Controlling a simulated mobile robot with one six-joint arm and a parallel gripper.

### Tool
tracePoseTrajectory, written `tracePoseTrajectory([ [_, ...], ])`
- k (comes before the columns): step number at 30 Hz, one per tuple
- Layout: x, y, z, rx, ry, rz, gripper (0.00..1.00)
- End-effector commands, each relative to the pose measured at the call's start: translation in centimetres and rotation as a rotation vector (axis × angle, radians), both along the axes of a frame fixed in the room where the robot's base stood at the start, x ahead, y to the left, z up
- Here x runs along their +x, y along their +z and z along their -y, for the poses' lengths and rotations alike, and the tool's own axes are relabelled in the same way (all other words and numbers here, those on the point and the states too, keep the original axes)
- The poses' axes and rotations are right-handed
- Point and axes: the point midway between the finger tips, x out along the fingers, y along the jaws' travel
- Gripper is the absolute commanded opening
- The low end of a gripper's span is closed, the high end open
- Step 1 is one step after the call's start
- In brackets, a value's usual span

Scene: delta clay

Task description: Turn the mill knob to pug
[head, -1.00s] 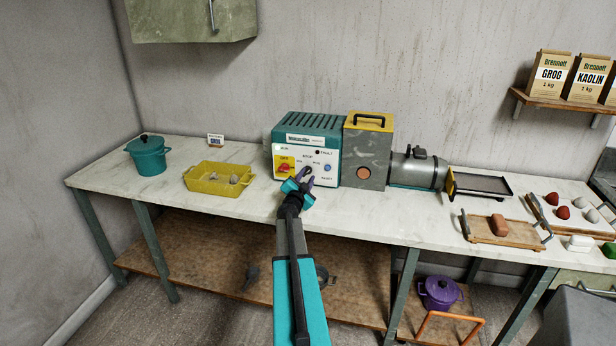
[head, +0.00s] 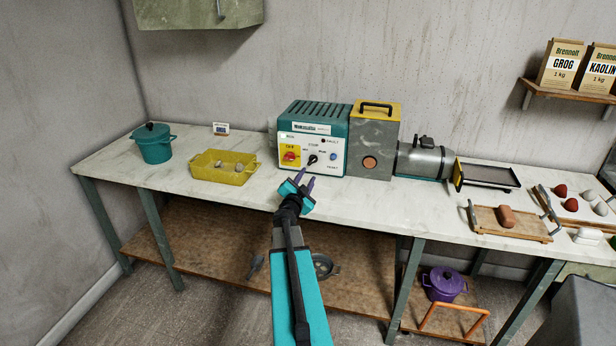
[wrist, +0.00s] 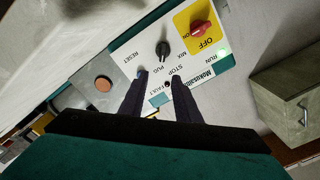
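The mill's control box (head: 314,128) is teal with a white front panel. Its black knob (head: 313,160) sits below the STOP label, between MIX and PUG. In the wrist view, the knob (wrist: 163,49) appears to point toward the PUG label. My gripper (head: 304,178) is in front of and below the panel, apart from the knob. Its two dark fingers (wrist: 160,90) are spread with nothing between them. A green light (wrist: 223,52) shows by RUN.
A red switch (head: 290,156) on a yellow plate and a blue reset button (head: 333,157) flank the knob. The grey mill housing (head: 372,145) stands to the right. A yellow tray (head: 224,178) and teal pot (head: 152,148) stand left on the worktop.

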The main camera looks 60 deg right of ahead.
Motion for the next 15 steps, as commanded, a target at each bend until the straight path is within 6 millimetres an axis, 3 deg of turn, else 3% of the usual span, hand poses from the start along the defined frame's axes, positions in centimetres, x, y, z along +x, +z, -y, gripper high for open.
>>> tracePoseTrajectory([
  [15, -0.32, -0.01, -0.88, 0.0, 0.0, 0.0, 0.3],
])
